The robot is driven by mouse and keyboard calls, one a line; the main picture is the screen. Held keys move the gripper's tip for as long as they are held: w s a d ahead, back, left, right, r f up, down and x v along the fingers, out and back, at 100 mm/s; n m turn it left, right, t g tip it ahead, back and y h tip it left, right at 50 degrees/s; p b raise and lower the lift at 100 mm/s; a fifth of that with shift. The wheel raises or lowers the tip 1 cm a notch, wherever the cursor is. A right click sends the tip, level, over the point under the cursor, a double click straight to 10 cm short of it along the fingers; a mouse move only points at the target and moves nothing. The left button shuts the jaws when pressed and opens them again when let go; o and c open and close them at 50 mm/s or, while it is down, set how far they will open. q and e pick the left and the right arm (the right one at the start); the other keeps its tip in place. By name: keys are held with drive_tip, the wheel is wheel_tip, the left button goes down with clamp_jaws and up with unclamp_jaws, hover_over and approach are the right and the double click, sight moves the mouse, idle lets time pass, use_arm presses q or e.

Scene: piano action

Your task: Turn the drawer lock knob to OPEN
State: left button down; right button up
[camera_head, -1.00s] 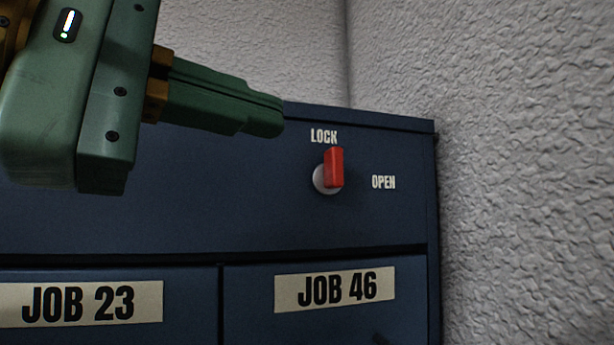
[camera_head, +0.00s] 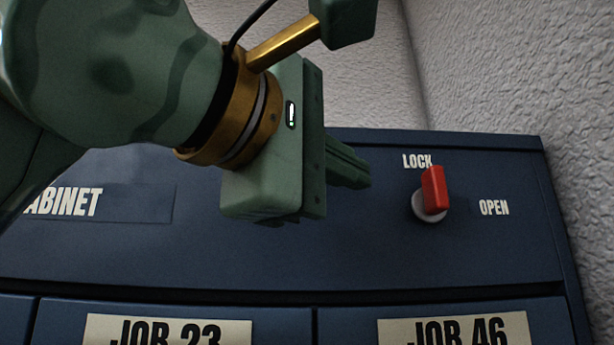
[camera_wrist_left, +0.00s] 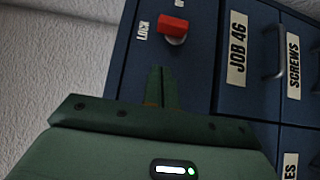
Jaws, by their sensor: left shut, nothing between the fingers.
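The lock knob (camera_head: 433,192) has a red lever on a pale round base, on the upper right of the blue cabinet front. Its lever stands upright, pointing at the LOCK label (camera_head: 417,161); the OPEN label (camera_head: 494,208) is to its right. The knob also shows near the top of the left wrist view (camera_wrist_left: 173,27). My left gripper (camera_head: 360,172) is shut and empty, to the left of the knob with a gap between them. Its shut fingers point toward the knob in the left wrist view (camera_wrist_left: 162,82). My right gripper is not in view.
The blue cabinet (camera_head: 250,262) has drawers labelled JOB 23 (camera_head: 168,330) and JOB 46 (camera_head: 468,330) below the knob. In the left wrist view, a drawer handle (camera_wrist_left: 273,52) and a SCREWS label (camera_wrist_left: 293,62) show. A rough white wall (camera_head: 510,65) stands close at the right and behind.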

sight(421, 187)
use_arm(q)
drive_tip(key=d, duration=0.1)
drive_tip(key=w+d, duration=0.1)
drive_tip(key=d, duration=0.1)
drive_tip(key=d+p, duration=0.1)
drive_tip(key=shift+w+d, duration=0.25)
drive_tip(key=shift+d, duration=0.15)
drive_tip(key=shift+w+d, duration=0.1)
drive_tip(key=shift+d, duration=0.3)
drive_tip(key=shift+r, duration=0.1)
